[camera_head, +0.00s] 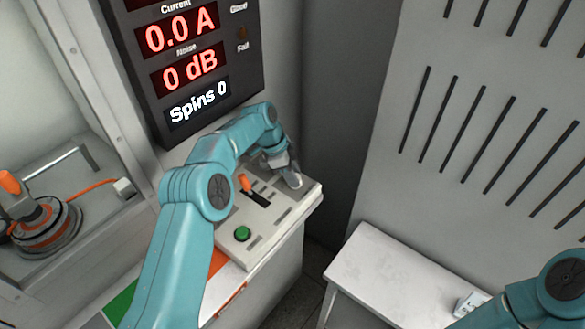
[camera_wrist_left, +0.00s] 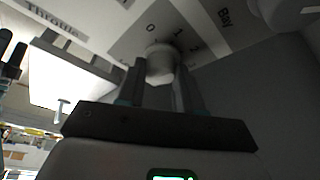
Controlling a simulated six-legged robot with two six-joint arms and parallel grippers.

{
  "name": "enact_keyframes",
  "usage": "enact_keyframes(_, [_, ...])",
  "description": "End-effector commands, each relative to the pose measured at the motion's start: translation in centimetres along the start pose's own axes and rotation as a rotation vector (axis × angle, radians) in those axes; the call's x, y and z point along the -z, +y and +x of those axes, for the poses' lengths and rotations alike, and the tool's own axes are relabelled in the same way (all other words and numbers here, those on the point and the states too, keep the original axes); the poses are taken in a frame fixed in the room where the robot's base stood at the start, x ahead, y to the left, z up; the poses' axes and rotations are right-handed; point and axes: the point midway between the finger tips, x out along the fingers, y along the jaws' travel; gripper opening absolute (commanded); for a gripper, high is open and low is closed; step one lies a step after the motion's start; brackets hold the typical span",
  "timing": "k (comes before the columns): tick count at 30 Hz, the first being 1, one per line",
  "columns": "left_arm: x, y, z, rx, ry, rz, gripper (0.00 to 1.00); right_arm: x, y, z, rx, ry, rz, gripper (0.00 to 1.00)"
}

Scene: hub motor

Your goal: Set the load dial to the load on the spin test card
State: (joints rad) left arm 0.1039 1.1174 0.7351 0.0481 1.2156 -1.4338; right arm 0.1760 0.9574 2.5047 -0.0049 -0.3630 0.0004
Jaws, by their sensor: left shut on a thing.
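The load dial (camera_wrist_left: 160,64) is a pale round knob on the panel in the left wrist view. Printed marks 0, 1 and 2 show around it, and another mark at its left is unclear. My left gripper (camera_head: 292,176) is at the far right corner of the control panel (camera_head: 222,238). In the left wrist view its fingers (camera_wrist_left: 163,85) are shut on the knob from both sides. The dial's pointer cannot be made out. I cannot read any spin test card. My right arm (camera_head: 560,285) shows at the bottom right, its gripper out of view.
An orange throttle lever (camera_head: 245,182) and a green button (camera_head: 242,233) are on the panel. The display (camera_head: 190,68) above reads 0.0 A, 0 dB, Spins 0. A hub motor (camera_head: 45,228) sits at left. A white table (camera_head: 385,275) holds a small white object (camera_head: 470,303).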

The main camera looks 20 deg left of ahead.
Motion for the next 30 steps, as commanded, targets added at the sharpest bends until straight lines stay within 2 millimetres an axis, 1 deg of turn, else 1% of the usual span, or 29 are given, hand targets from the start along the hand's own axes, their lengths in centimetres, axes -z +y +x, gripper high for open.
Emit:
enact_keyframes(1, [0.2, 0.0, -0.3, -0.011, 0.0, 0.026, 0.05, 0.0, -0.2, -0.7, 0.0, 0.0, 0.0, 1.0])
enact_keyframes(9, [0.2, -0.1, -0.1, -0.054, -0.003, 0.129, 0.05, 0.0, -0.6, -1.8, 0.0, 0.0, 0.0, 1.0])
enact_keyframes(16, [0.1, -0.1, 0.0, -0.068, -0.005, 0.162, 0.05, 0.0, -0.7, -2.0, 0.0, 0.0, 0.0, 1.0])
enact_keyframes(27, [0.1, -0.1, 0.0, -0.069, -0.006, 0.164, 0.05, 0.0, -0.7, -2.0, 0.0, 0.0, 0.0, 1.0])
enact_keyframes(28, [0.1, -0.1, 0.0, -0.069, -0.006, 0.164, 0.39, 0.0, -0.7, -2.0, 0.0, 0.0, 0.0, 1.0])
enact_keyframes(29, [0.1, -0.1, 0.0, -0.069, -0.006, 0.164, 0.48, 0.0, -0.7, -2.0, 0.0, 0.0, 0.0, 1.0])
enact_keyframes(30, [0.1, -0.1, 0.0, -0.069, -0.006, 0.164, 0.61, 0.0, -0.7, -2.0, 0.0, 0.0, 0.0, 1.0])
